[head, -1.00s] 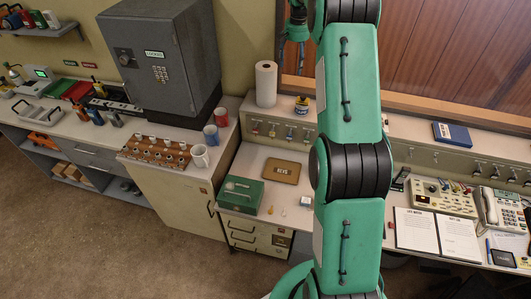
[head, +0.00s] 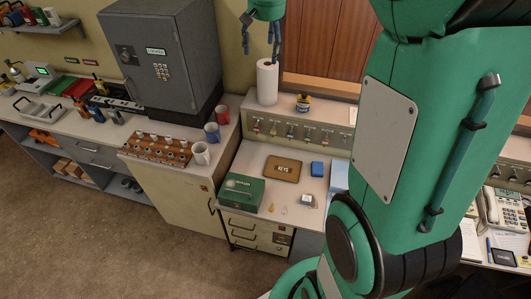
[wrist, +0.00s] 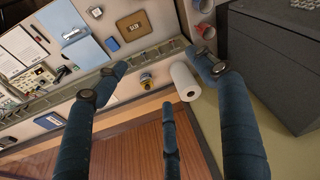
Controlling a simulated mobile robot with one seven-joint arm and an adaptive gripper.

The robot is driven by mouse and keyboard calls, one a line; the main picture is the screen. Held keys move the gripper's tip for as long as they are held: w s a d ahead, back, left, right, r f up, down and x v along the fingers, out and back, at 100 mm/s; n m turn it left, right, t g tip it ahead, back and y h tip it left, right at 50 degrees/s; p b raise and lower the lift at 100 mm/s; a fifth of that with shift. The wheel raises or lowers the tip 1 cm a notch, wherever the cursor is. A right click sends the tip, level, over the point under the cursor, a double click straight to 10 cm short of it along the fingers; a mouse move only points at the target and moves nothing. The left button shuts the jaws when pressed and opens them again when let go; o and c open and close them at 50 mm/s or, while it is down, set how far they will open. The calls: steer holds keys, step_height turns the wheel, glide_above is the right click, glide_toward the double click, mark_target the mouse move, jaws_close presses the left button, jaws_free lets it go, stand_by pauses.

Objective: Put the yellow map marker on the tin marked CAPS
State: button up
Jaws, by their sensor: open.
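My gripper (head: 262,36) is high in front of the back wall, near the paper towel roll, with nothing between its fingers; its spread fingers fill the wrist view (wrist: 165,78). Two tiny upright pieces stand near the front edge of the counter: a yellowish one (head: 271,208) and a paler one (head: 284,211). They are too small for me to confirm which is the yellow map marker. A small yellow-and-dark tin (head: 303,102) stands on the back ledge, and it shows in the wrist view (wrist: 146,80). I cannot read CAPS on any tin.
The paper towel roll (head: 267,82) stands on the ledge close below my gripper. A brown KEYS plate (head: 282,169), a green box (head: 242,192), a blue block (head: 317,168) and a small pale square item (head: 307,201) lie on the counter. A grey safe (head: 162,62) stands left.

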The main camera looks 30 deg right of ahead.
steer(key=s+a+n+t, duration=0.1)
steer(key=s+a+n, duration=0.1)
steer(key=s+a, duration=0.85)
steer(key=s+a+n+t, duration=0.1)
steer(key=s+a, duration=0.5)
steer(key=s, duration=0.9)
steer(key=s+a+f+n+t, duration=0.1)
steer(key=s+a+f, duration=0.2)
steer(key=s, duration=0.6)
steer(key=shift+f+n+y, duration=0.3)
steer(key=shift+f+y, duration=0.1)
steer(key=shift+f, duration=0.1)
steer(key=shift+f, duration=0.1)
step_height(320, 180, down, 17)
steer(key=b, duration=1.7)
